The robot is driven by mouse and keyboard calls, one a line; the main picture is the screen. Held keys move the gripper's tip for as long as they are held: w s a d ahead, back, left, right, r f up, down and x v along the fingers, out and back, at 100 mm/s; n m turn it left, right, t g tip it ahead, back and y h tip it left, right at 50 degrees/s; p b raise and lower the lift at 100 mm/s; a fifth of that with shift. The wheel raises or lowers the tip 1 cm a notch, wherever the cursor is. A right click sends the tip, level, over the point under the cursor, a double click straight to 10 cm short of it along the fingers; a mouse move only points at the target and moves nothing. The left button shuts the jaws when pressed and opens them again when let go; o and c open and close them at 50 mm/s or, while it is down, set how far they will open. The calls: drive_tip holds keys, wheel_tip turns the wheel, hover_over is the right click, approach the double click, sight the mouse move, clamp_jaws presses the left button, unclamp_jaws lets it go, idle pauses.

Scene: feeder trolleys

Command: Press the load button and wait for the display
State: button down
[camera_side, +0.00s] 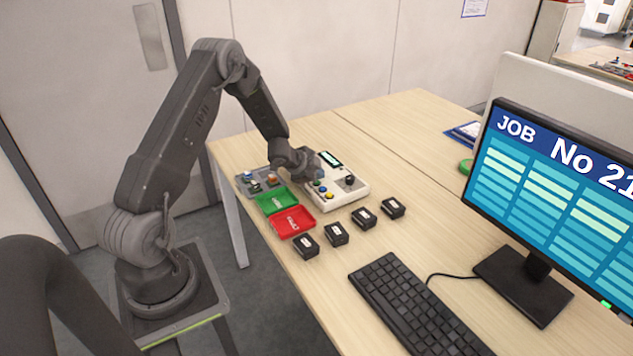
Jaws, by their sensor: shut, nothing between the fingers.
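A white control box (345,190) sits on the table, with a small lit green display (330,159) at its back edge. Its top carries a blue button, a green button, a yellow button (329,195) and a black knob (350,180). Labels are too small to read, so I cannot tell which is the load button. My gripper (314,174) is shut and empty, low over the left part of the box by the blue button. It hides part of the box, and I cannot tell whether it touches a button. The display's text is not legible.
A grey panel with small parts (245,178) lies left of the box. A green tray (264,208) and a red tray (275,228) are in front. Several black blocks (336,233) stand nearby. A keyboard (415,305) and monitor (555,190) are at right. The table behind the box is clear.

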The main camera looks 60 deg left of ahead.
drive_tip(key=shift+f, duration=0.4)
idle(0.5)
drive_tip(key=shift+r, duration=0.85)
drive_tip(key=shift+r, duration=2.5)
drive_tip(key=c, duration=1.8)
unclamp_jaws()
drive_tip(key=shift+c, duration=0.2)
idle(1.0)
